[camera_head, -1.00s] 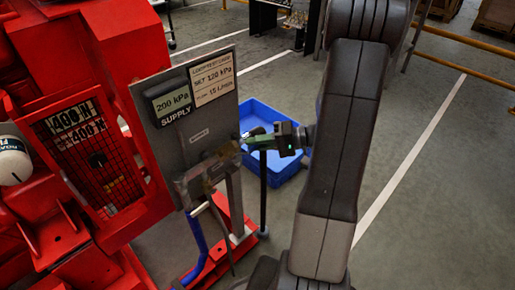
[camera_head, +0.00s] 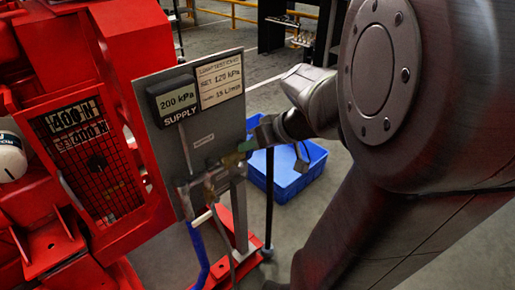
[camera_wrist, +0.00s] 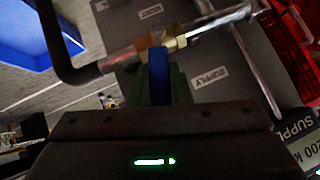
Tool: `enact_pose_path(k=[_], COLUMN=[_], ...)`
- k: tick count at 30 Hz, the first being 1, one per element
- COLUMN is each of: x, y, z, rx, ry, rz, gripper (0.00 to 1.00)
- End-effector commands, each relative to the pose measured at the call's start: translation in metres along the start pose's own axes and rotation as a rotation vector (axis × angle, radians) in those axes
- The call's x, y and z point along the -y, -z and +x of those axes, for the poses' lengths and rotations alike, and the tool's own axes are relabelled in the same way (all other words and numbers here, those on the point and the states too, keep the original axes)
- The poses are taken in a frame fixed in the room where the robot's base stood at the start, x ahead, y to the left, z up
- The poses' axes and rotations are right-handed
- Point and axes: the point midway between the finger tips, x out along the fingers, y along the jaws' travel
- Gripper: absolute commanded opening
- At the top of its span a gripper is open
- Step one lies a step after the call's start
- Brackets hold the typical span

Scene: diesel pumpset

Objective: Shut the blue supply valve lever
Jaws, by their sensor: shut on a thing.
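The blue supply valve lever (camera_wrist: 158,76) shows in the wrist view, joined to a brass valve body (camera_wrist: 175,43) on a metal pipe. In that view it points down toward my gripper, roughly across the pipe. My gripper (camera_wrist: 160,93) has its green fingers around the lever and is shut on it. In the head view my gripper (camera_head: 243,149) is at the right edge of the grey panel (camera_head: 216,136); the lever itself is hard to make out there. The supply gauge (camera_head: 176,100) reads 200 kPa.
A bent dark pipe (camera_wrist: 58,45) runs close to my gripper in the wrist view. A blue bin (camera_head: 288,170) stands on the floor behind the panel. The red pumpset (camera_head: 85,150) fills the left. A blue hose (camera_head: 199,252) hangs below the panel.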

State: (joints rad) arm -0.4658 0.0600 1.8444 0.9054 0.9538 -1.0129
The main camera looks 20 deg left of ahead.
Motion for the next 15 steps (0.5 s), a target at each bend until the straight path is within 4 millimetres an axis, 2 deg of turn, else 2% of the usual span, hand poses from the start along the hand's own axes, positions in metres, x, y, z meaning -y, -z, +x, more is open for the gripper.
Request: enact_pose_path(k=[4,15], x=[0.0077,0.0127], y=[0.0003,0.0003], z=[0.0003,0.0002], rx=[-0.001,0.0], ry=[-0.076,-0.194], rz=[-0.085,-0.198], gripper=[0.0,0.0])
